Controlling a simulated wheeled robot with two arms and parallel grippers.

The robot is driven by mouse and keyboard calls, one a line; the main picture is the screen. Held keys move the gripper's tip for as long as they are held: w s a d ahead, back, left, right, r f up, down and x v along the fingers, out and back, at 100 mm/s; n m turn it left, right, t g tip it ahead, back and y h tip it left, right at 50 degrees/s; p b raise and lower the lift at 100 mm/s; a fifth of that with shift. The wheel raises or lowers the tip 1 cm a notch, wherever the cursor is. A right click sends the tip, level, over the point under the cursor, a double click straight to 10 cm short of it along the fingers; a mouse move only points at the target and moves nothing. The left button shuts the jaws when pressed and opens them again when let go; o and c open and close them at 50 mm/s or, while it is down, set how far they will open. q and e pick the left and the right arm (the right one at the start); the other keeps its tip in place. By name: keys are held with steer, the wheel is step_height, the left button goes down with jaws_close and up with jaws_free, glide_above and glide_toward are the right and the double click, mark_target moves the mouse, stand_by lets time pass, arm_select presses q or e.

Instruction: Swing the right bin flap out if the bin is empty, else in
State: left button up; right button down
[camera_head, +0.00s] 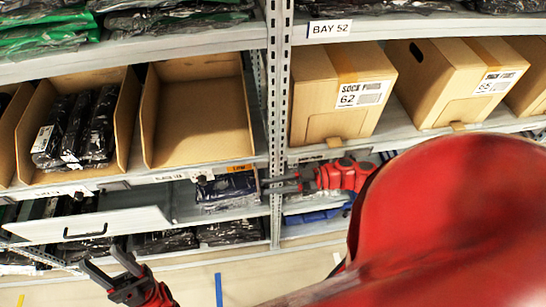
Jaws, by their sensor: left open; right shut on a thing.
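My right gripper (270,185) reaches left across the metal upright, under the middle shelf. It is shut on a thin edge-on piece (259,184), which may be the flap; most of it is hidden. Beside it, dark blue packages (226,187) lie in the space below an orange tag (240,168). Above, an open cardboard bin (195,122) is empty. The bin to its left (125,110) holds black wrapped packages (78,128). My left gripper (100,256) is open and empty, low at the left, below a white panel with a black handle (130,220).
Closed cartons (340,90) stand on the right shelf under the BAY 52 sign (330,28). The metal upright (278,110) divides the bays. My red arm hides much of the lower right. Floor at the bottom middle is clear apart from tape marks.

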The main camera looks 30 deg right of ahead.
steer(key=shift+f, duration=0.15)
steer(key=c, duration=0.7)
jaws_free()
steer(key=shift+r, duration=0.25)
steer(key=s+a+r, duration=0.2)
steer(key=s+a, duration=0.1)
steer(key=s, duration=0.4)
steer(key=s+a+r+p, duration=0.1)
steer(key=s+a+r, duration=0.1)
steer(key=s+a, duration=0.2)
steer(key=s, duration=0.3)
steer(key=shift+s+r, duration=0.2)
steer(key=shift+r, duration=0.15)
